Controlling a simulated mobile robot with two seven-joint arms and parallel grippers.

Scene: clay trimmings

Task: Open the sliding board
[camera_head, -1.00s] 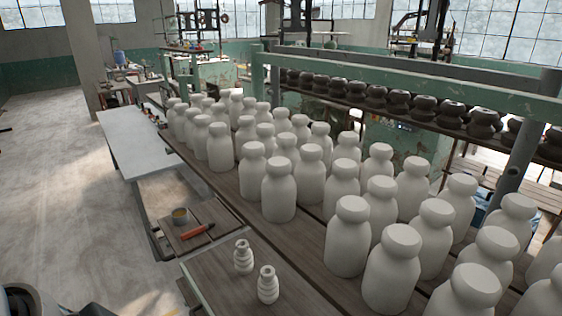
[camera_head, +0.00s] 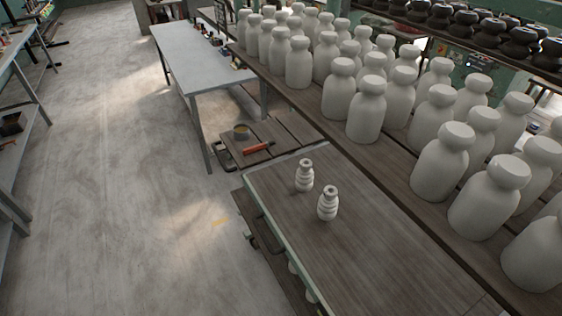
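A wooden board (camera_head: 365,245) with a pale green front edge lies at the lower middle in the head view. It may be the sliding board, but I cannot tell for sure. Two small ribbed white vases stand upright on it, one at the back left (camera_head: 304,177) and one nearer (camera_head: 327,204). Dark handle-like parts (camera_head: 262,240) show along its left side, and several white pieces are partly visible below the edge. Neither of my grippers is in view.
Many large white bottles (camera_head: 440,160) crowd the long shelf at the right. A low wooden surface (camera_head: 285,135) bears a red-orange tool (camera_head: 258,148) and a small pot (camera_head: 240,131). A grey table (camera_head: 195,55) stands behind it. The concrete floor (camera_head: 120,190) at left is clear.

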